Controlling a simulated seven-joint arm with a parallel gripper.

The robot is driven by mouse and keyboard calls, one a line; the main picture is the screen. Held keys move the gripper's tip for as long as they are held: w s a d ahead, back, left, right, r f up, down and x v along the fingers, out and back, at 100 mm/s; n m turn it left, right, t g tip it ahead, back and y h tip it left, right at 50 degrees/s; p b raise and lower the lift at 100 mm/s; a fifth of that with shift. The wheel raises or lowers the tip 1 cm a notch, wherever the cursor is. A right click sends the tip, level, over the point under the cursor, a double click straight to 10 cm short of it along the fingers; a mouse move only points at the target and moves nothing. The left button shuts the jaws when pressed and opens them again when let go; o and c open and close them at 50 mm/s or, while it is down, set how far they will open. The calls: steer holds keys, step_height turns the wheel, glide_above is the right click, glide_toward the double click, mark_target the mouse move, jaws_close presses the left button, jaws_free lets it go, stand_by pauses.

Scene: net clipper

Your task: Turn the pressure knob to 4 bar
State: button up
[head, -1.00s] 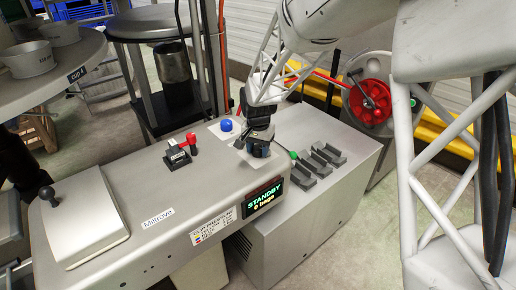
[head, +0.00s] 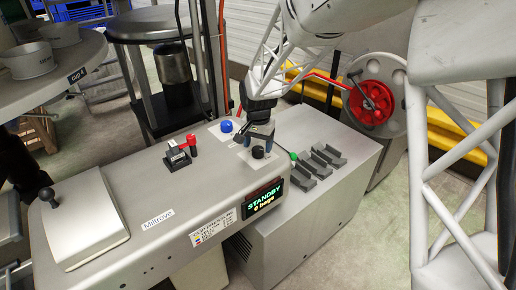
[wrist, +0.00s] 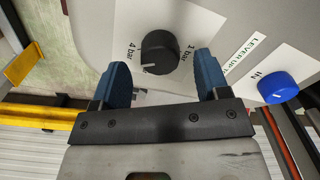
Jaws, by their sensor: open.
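The black pressure knob (wrist: 160,52) sits on a white plate between the labels "4 bar" (wrist: 133,52) and "1 bar" (wrist: 190,51). Its white pointer mark is on the 4 bar side, low on the knob in the wrist view. In the head view the knob (head: 258,152) stands on the grey machine top, just below my gripper (head: 262,131). My gripper's blue fingers (wrist: 162,62) are open and empty. In the wrist view they lie to either side of the knob, with gaps between them and it.
A blue button (head: 226,126), labelled IN in the wrist view (wrist: 278,87), is close by. A red-handled lever (head: 190,146) stands to the left. The display (head: 264,199) reads STANDBY, 0 bags.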

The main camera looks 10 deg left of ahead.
mark_target(261, 150)
steer(key=shift+r, duration=2.7)
steer(key=shift+s+d+r, duration=0.3)
steer(key=shift+d, duration=0.15)
steer(key=s+d+r+n+t, duration=0.1)
steer(key=s+d+r, duration=0.4)
steer(key=s+d, duration=0.3)
steer(key=s+d+r, duration=0.4)
steer(key=s+d, duration=0.3)
steer(key=d, duration=0.1)
steer(key=s+d+n, duration=0.1)
steer(key=s+d, duration=0.3)
steer(key=s, duration=0.6)
steer(key=s+d+n+t, duration=0.1)
steer(key=s+d, duration=0.4)
steer(key=s, duration=0.4)
steer(key=shift+s+d+r+t, duration=0.15)
steer(key=shift+s+r+t, duration=0.1)
steer(key=shift+s+t, duration=0.1)
